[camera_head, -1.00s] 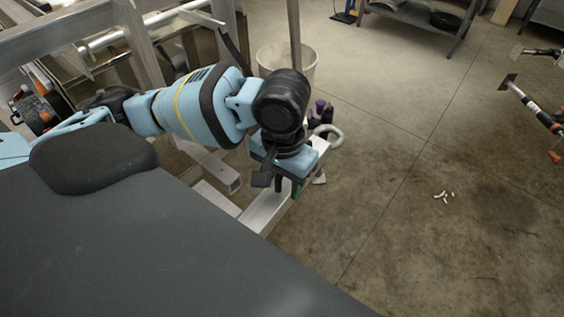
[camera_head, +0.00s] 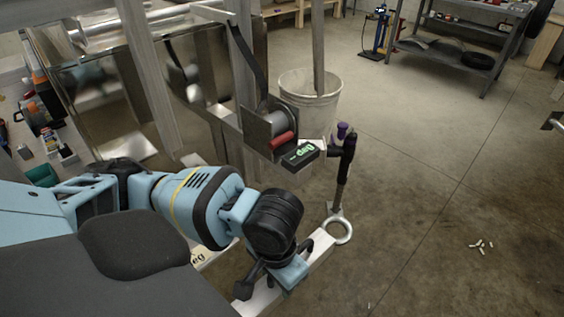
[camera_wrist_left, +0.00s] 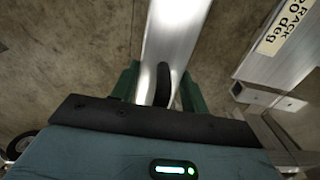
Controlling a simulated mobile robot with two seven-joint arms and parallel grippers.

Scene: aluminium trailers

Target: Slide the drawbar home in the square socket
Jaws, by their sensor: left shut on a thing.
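The drawbar is a bright square aluminium bar (camera_head: 318,249) with a metal ring (camera_head: 338,231) at its far end. It slants across the lower middle of the head view. My left gripper (camera_head: 286,279) is over the bar; in the wrist view its green fingers (camera_wrist_left: 160,85) stand on either side of the bar (camera_wrist_left: 175,35), shut on it. The bar's near end is hidden. My right gripper is out of view.
A winch with a red part (camera_head: 284,139) and a green-and-black box (camera_head: 301,154) sit on the trailer frame. A dark post (camera_head: 344,175) stands by the ring. The floor to the right is mostly clear.

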